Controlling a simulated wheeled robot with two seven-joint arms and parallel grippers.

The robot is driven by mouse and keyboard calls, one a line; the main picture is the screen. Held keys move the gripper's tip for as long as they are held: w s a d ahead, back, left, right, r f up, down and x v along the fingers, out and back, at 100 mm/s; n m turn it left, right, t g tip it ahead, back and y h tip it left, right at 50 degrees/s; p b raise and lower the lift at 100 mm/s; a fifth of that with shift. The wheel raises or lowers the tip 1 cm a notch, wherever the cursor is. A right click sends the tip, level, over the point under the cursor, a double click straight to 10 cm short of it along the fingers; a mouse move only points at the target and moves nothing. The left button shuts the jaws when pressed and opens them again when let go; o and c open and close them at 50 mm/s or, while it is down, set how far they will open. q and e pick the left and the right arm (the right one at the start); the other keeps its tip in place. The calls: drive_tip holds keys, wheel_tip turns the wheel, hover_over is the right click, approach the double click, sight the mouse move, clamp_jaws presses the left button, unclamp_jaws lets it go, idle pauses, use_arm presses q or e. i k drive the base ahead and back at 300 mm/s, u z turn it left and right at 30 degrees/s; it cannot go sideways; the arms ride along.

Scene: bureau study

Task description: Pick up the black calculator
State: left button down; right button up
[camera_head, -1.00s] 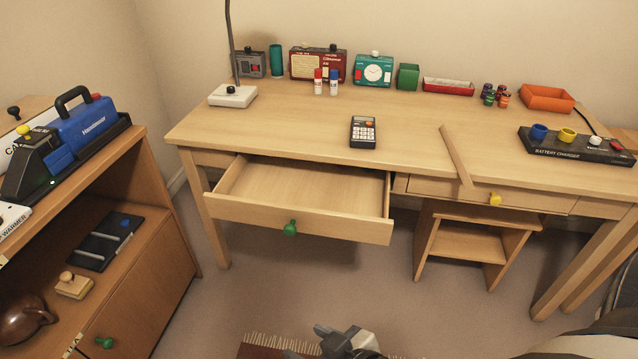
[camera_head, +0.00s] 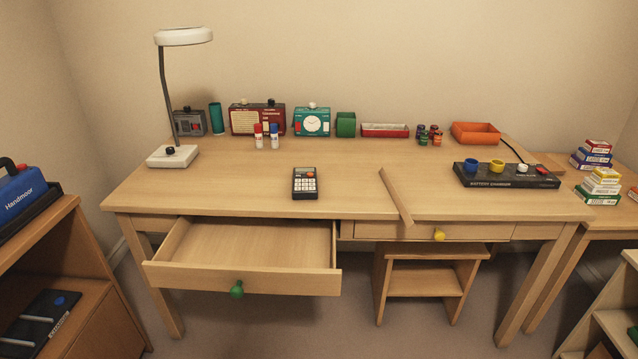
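The black calculator (camera_head: 305,183) lies flat on the desk top (camera_head: 240,180), near its front edge and behind the open left drawer. Its keys are white with a few orange ones, and its display is at the far end. Nothing covers it. Neither of my grippers shows in the head view now.
The left drawer (camera_head: 240,280) with a green knob is pulled out and empty. A wooden strip (camera_head: 395,196) lies right of the calculator. A lamp (camera_head: 172,157), glue sticks (camera_head: 267,137) and a battery charger (camera_head: 505,176) stand on the desk. The desk around the calculator is clear.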

sight(304, 187)
drive_tip(key=i, duration=0.85)
drive_tip(key=u, duration=0.65)
drive_tip(key=i, duration=0.5)
drive_tip(key=u, duration=0.25)
